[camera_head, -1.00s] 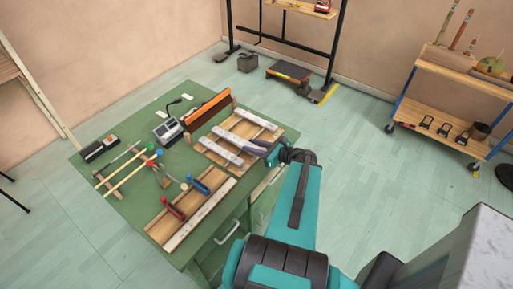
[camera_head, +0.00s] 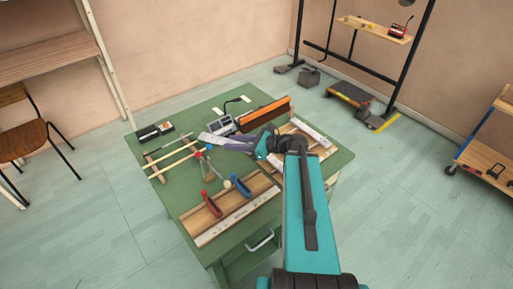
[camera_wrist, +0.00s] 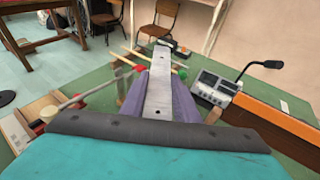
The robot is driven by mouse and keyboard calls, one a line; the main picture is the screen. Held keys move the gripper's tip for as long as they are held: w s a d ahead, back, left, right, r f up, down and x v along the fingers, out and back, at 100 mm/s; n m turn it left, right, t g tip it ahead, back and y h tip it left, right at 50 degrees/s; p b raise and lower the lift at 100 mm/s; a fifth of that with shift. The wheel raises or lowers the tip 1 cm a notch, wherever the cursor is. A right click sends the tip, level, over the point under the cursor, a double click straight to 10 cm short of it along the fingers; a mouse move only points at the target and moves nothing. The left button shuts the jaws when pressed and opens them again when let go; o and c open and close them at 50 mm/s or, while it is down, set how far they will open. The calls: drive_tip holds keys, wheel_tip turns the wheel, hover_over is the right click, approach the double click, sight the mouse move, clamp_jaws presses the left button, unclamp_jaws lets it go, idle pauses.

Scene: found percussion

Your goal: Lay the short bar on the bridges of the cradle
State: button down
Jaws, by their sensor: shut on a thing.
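My gripper (camera_head: 236,143) is shut on a pale grey metal bar (camera_head: 210,138). In the wrist view the bar (camera_wrist: 158,95) lies between my purple fingers (camera_wrist: 157,80), pointing away, with holes near its ends. The bar is held above the green table. Right of my gripper, a wooden frame (camera_head: 327,150) carries another pale bar (camera_head: 312,134); my arm hides part of the frame. Nearer the front is a wooden board (camera_head: 225,215) with a red-handled clamp (camera_head: 211,204), a blue-handled clamp (camera_head: 240,186) and a pale strip along its near edge. I cannot tell which is the cradle.
A meter box (camera_head: 221,126) with a bent-neck microphone and an orange-edged panel (camera_head: 263,114) stand at the back. A black case (camera_head: 154,132) lies at the back left.

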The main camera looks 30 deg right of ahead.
drive_tip(key=w+a+r+n+g+y+b, duration=0.1)
drive_tip(key=w+a+r, duration=0.1)
drive_tip(key=a, duration=0.7)
drive_tip(key=w+a+r+n+g+y+b, duration=0.2)
drive_tip(key=a, duration=0.7)
drive_tip(key=shift+a+r+n, duration=0.3)
drive_tip(key=shift+a, duration=0.1)
drive_tip(key=shift+a+g+y, duration=0.3)
drive_tip(key=shift+a, duration=0.4)
drive_tip(key=shift+s, duration=0.15)
